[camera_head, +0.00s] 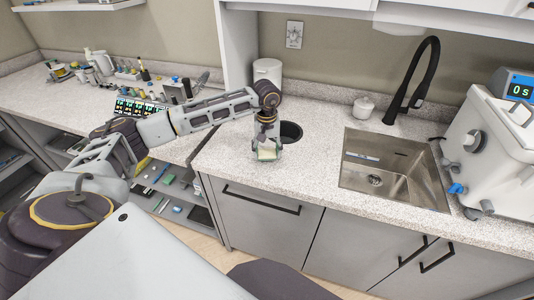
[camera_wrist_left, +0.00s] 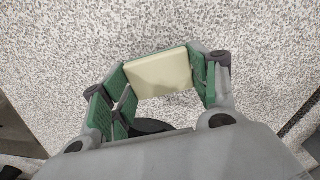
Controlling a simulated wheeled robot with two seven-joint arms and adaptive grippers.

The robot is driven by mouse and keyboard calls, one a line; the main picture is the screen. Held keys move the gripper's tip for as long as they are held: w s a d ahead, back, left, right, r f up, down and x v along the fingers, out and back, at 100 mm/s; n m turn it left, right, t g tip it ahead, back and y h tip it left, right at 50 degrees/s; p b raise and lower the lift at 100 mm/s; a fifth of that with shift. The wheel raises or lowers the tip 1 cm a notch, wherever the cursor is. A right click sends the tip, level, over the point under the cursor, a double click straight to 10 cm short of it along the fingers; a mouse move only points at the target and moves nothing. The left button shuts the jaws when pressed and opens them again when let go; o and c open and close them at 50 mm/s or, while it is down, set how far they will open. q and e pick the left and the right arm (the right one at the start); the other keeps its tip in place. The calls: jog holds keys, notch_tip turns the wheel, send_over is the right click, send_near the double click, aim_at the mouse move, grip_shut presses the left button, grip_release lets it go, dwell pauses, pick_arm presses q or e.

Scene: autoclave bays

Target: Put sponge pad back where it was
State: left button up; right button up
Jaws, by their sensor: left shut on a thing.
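A pale yellow sponge pad (camera_wrist_left: 158,73) is between the green-padded fingers of my left gripper (camera_wrist_left: 160,78) in the left wrist view. The fingers touch it on both sides. In the head view my left gripper (camera_head: 267,152) points down over the speckled counter near its front edge, left of the sink. The sponge pad (camera_head: 267,154) shows at its tips as a small pale patch. I cannot tell whether the pad touches the counter. My right gripper is not in view.
A dark round opening (camera_head: 290,132) lies just behind the gripper. A white canister (camera_head: 267,72) stands at the back. The steel sink (camera_head: 385,172) with a black faucet (camera_head: 412,80) and a white autoclave (camera_head: 490,140) are to the right. Bare counter (camera_head: 230,155) lies left of the gripper.

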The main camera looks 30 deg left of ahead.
pick_arm(q)
jog(key=shift+f, duration=0.9)
jog(key=shift+f, duration=0.1)
jog(key=o, duration=0.7)
jog(key=shift+o, duration=0.2)
